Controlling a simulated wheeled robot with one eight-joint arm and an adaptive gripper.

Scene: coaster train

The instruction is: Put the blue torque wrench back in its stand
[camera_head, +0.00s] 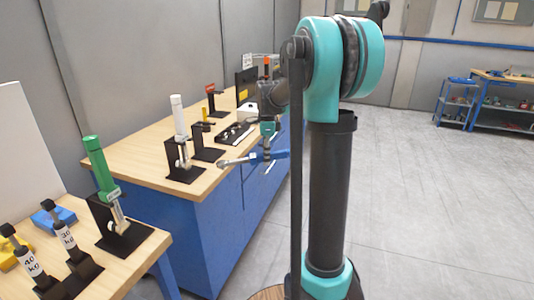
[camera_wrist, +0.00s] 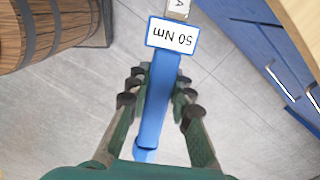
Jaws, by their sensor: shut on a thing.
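The blue torque wrench (camera_head: 278,155) is in my gripper (camera_head: 267,140), held off the bench's front edge. It lies roughly level in the head view, its silver head (camera_head: 232,162) pointing left. In the wrist view the wrench (camera_wrist: 158,100) runs between the fingers of my gripper (camera_wrist: 160,92), with an upside-down "50 Nm" label (camera_wrist: 173,36) beyond the fingertips. A black stand (camera_head: 207,153) with a small yellow part stands on the bench behind the wrench; I cannot tell whether it is the blue wrench's own. The fingers are partly hidden in the head view.
A white-handled wrench (camera_head: 177,118) and a green-handled wrench (camera_head: 94,158) stand in black stands. More stands and a dark tray (camera_head: 235,133) are farther back on the wooden bench (camera_head: 148,158). A barrel (camera_wrist: 45,30) and blue drawers (camera_wrist: 250,40) flank open floor in the wrist view.

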